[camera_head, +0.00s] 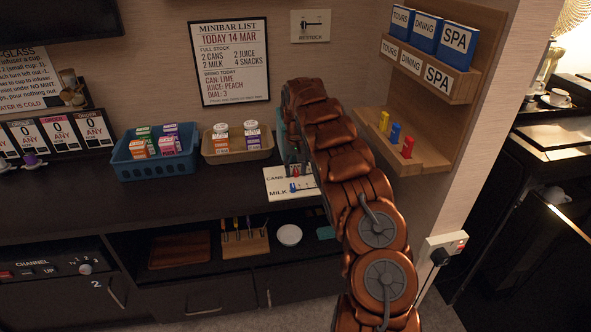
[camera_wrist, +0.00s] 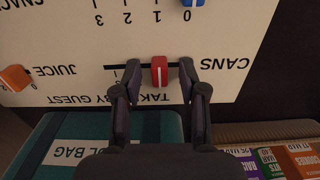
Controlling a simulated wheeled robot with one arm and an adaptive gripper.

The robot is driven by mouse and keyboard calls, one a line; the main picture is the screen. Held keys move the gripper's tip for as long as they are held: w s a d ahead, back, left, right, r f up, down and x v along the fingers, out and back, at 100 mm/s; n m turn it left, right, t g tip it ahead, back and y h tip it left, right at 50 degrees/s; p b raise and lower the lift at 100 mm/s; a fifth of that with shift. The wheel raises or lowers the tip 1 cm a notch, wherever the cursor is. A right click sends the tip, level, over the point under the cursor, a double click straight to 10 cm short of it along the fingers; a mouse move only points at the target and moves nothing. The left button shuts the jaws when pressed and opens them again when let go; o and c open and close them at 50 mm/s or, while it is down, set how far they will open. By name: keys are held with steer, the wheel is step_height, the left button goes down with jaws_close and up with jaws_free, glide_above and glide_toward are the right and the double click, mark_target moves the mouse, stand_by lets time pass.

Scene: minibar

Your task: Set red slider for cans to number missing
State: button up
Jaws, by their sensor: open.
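The red slider (camera_wrist: 159,72) sits in the CANS slot of the white stock board (camera_wrist: 60,45), which appears upside down in the wrist view. It lies roughly in line with the number 1 of the 0 to 3 scale. My gripper (camera_wrist: 160,78) is open, with one finger on each side of the red slider; I cannot tell whether either touches it. The board (camera_head: 276,188) also shows in the head view, partly hidden by my arm. The wall-mounted minibar list (camera_head: 230,62) reads full stock 2 cans, 2 milk, 2 juice, 4 snacks.
A teal bag (camera_wrist: 105,130) lies close below. A blue basket (camera_head: 155,168) with several cartons and a tan tray (camera_head: 237,157) with small containers stand left of the board.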

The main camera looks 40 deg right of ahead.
mark_target(295, 170)
step_height(295, 170, up, 12)
stand_by(0.9)
steer(key=shift+r, duration=0.1)
stand_by(0.4)
